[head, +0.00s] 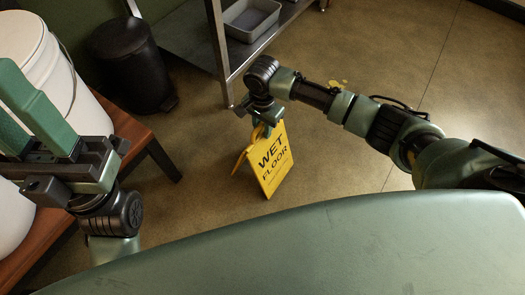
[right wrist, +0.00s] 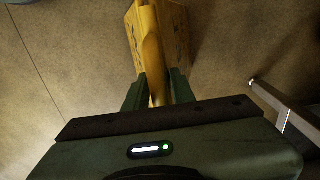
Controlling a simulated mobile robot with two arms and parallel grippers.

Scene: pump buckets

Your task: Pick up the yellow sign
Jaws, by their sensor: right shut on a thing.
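The yellow wet floor sign (head: 277,168) is upright in the middle of the head view, its two panels spread at the bottom. I cannot tell whether its lower edge touches the floor. My right gripper (head: 264,129) is above it and shut on its top.
White buckets (head: 45,62) stand on a brown wooden bench (head: 140,140) at the left. A black bin (head: 130,65) stands behind it. A metal rack (head: 222,60) holds a grey tray (head: 262,12). Floor right of the sign is clear.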

